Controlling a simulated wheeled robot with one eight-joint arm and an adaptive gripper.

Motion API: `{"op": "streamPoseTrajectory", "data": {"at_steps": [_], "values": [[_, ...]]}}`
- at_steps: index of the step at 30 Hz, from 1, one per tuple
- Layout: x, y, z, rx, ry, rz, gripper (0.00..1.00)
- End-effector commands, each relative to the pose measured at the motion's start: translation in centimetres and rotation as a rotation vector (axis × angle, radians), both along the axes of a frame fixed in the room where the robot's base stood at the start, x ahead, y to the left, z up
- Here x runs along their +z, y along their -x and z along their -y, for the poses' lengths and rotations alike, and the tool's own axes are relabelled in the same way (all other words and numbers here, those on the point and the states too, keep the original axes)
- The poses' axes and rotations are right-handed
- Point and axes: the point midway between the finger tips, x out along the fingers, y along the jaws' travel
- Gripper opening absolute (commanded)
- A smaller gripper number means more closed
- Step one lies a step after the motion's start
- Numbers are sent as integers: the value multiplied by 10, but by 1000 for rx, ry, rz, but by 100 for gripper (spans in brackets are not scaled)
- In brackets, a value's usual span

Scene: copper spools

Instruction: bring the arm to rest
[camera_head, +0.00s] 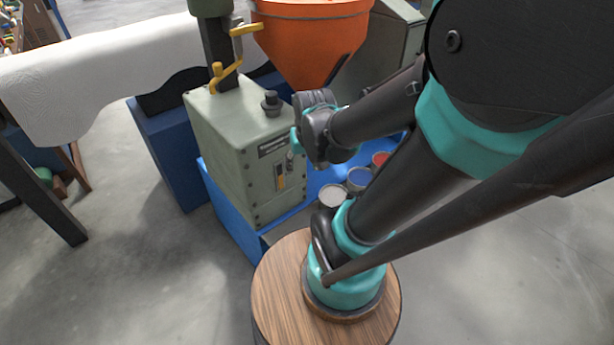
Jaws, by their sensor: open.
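My arm crosses the right half of the head view as dark links with teal joints. One dark link of mine reaches left to a joint in front of the grey-green machine box (245,150). I cannot make out any gripper fingers, so my gripper does not show. No copper spool can be made out in this view.
An orange hopper (312,40) rises behind the box, with a yellow handle (228,68) beside it. Several round tins (332,195) stand on the blue base (232,208). A white roll (130,75) lies at left. Grey floor (150,280) is clear at front left.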

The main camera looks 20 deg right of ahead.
Motion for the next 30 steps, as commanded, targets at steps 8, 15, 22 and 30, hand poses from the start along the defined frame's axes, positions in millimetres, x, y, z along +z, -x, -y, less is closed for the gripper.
{"op": "streamPoseTrajectory", "data": {"at_steps": [8,15,22,30], "values": [[-24,30,2,74,30,37,54],[-24,30,2,72,29,36,54],[-24,30,2,72,29,36,54],[-24,30,2,72,29,36,54]]}}
